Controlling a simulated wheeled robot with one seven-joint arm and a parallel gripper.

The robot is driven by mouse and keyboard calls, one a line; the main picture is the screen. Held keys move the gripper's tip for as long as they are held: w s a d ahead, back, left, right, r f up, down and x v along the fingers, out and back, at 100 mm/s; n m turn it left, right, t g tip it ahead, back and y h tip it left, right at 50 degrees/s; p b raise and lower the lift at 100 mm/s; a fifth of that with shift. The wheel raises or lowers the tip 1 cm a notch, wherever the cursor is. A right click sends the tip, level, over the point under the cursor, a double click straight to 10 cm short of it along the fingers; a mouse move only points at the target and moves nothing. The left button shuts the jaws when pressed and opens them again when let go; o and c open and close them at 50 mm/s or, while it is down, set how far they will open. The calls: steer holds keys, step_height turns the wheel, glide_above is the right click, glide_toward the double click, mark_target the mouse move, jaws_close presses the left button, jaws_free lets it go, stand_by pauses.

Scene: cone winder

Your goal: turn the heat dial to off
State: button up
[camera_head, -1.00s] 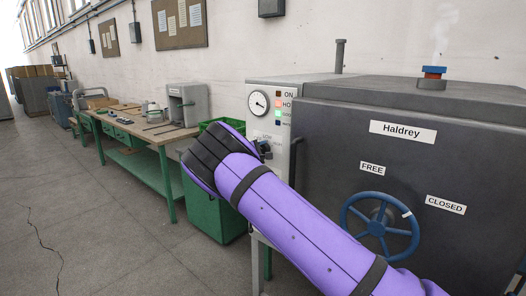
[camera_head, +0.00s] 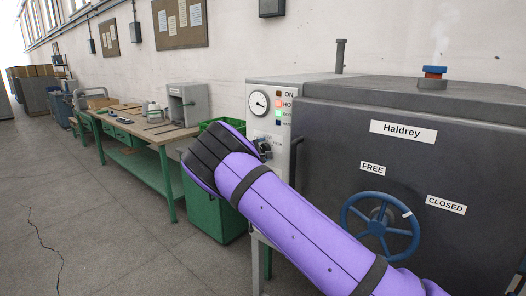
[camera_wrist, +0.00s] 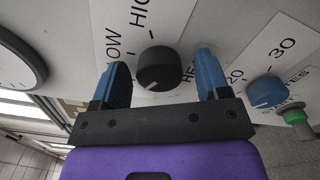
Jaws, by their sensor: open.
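The heat dial (camera_wrist: 160,68) is a round black knob on a pale panel in the wrist view. Printed words LOW and HIGH show above and left of it, and part of HEAT shows to its right. My gripper (camera_wrist: 163,62) has its two blue fingers apart, one on each side of the dial; I see gaps between fingers and knob. I cannot tell the dial's exact setting. In the head view my gripper (camera_head: 263,148) is at the grey control panel (camera_head: 257,127), and my purple forearm hides much of that area, including the dial.
A blue timer knob (camera_wrist: 266,91) and a green button (camera_wrist: 297,116) sit right of the fingers. A gauge (camera_head: 258,103) and indicator lamps are above. The dark Haldrey oven (camera_head: 330,115) with a blue handwheel (camera_head: 380,228) stands right. A green bin (camera_head: 228,215) is left below.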

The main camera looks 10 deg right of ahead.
steer(key=v, duration=1)
steer(key=shift+s+a, duration=0.2)
steer(key=shift+a, duration=0.1)
